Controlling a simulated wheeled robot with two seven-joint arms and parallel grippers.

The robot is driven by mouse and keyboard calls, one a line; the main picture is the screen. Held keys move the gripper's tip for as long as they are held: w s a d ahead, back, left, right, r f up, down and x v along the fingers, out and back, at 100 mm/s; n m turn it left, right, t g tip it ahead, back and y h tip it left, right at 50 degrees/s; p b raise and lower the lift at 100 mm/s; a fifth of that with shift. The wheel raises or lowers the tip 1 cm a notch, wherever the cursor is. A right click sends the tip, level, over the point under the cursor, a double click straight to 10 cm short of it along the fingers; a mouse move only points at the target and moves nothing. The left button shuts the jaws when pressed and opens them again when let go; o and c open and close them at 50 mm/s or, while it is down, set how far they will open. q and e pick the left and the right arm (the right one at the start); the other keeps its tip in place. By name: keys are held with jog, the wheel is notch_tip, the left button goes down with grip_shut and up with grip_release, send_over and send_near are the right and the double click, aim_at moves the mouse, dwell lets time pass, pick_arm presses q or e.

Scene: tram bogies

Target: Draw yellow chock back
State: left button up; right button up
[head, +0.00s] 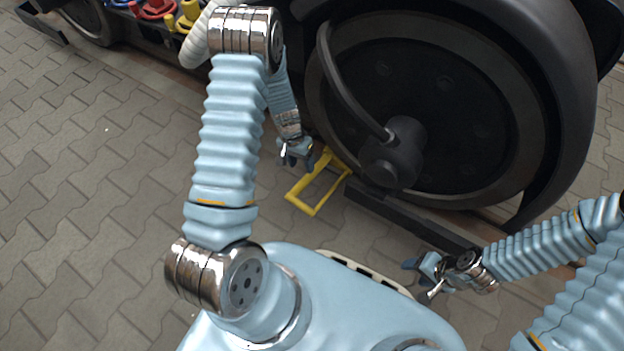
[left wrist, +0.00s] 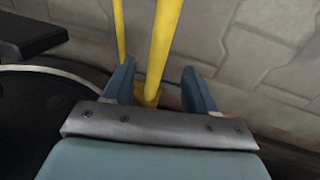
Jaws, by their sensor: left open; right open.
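The yellow chock (head: 312,198) lies on the paving in front of the large black wheel, a frame with yellow bars. My left gripper (head: 298,158) is at its far end, close to the wheel. In the left wrist view, one yellow bar of the chock (left wrist: 162,45) runs between the two open fingers of the left gripper (left wrist: 160,88), and a second bar shows further left. I cannot tell whether the fingers touch the bar. My right gripper (head: 425,278) is open and empty, low in front of the dark rail at the right.
The black wheel (head: 450,110) with its hub and hose stands just behind the chock. A dark beam (head: 405,218) runs along its foot. Red and yellow parts (head: 155,8) sit at the top left. The grey paving (head: 95,190) at the left is clear.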

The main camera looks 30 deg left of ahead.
aim_at(307, 184)
pick_arm(q)
jog(key=f, duration=0.3)
jog(key=d+f+b, duration=0.1)
jog(key=f, duration=0.3)
jog(key=d+f+b, duration=0.1)
jog(key=f, duration=0.3)
jog(key=shift+s+d+f, duration=0.1)
jog(key=shift+f, duration=0.05)
grip_shut()
jog(key=a+b, duration=0.1)
jog(key=a, duration=0.3)
jog(key=a+b, duration=0.1)
jog(key=a, duration=0.1)
jog(key=shift+w+a+f+b, duration=0.1)
jog(key=shift+w+a+b, duration=0.15)
jog(key=shift+w+b, duration=0.05)
jog(key=shift+a, duration=0.6)
